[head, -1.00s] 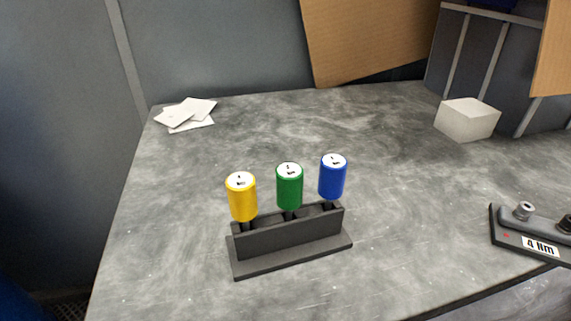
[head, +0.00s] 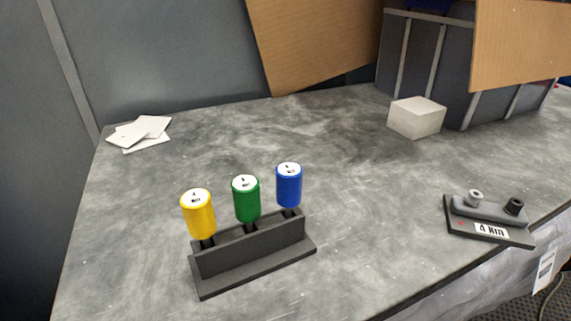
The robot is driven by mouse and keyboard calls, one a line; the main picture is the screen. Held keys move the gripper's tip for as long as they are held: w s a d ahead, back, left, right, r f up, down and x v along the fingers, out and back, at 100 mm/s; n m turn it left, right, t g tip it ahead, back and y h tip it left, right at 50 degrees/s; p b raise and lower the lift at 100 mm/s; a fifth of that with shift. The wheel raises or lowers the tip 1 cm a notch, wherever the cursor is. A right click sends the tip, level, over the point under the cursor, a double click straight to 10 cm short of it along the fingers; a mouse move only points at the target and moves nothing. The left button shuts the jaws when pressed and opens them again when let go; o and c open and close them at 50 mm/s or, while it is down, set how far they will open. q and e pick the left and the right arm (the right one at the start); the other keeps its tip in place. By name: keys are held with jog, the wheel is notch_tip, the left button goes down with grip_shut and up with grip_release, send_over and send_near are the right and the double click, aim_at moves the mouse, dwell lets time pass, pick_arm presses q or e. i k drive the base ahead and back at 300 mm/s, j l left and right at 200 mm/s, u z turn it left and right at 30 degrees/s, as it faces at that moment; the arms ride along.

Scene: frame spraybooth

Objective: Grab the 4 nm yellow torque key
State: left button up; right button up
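A yellow torque key (head: 199,216) with a white top stands upright in the left slot of a dark holder (head: 258,264) on the grey table. A green key (head: 247,201) stands in the middle slot and a blue key (head: 289,187) in the right slot. Small dark marks on the white tops are too small to read. Neither of my grippers is in the head view.
A dark plate (head: 488,220) with two knobs and a label like "4 Nm" lies near the table's right front edge. A pale block (head: 416,117) stands at the back right; white papers (head: 140,133) lie at the back left. The middle of the table (head: 340,150) is clear.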

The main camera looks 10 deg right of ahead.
aim_at(196, 205)
jog(key=j, duration=0.75)
jog(key=k+j+z, duration=0.15)
jog(key=j, duration=0.55)
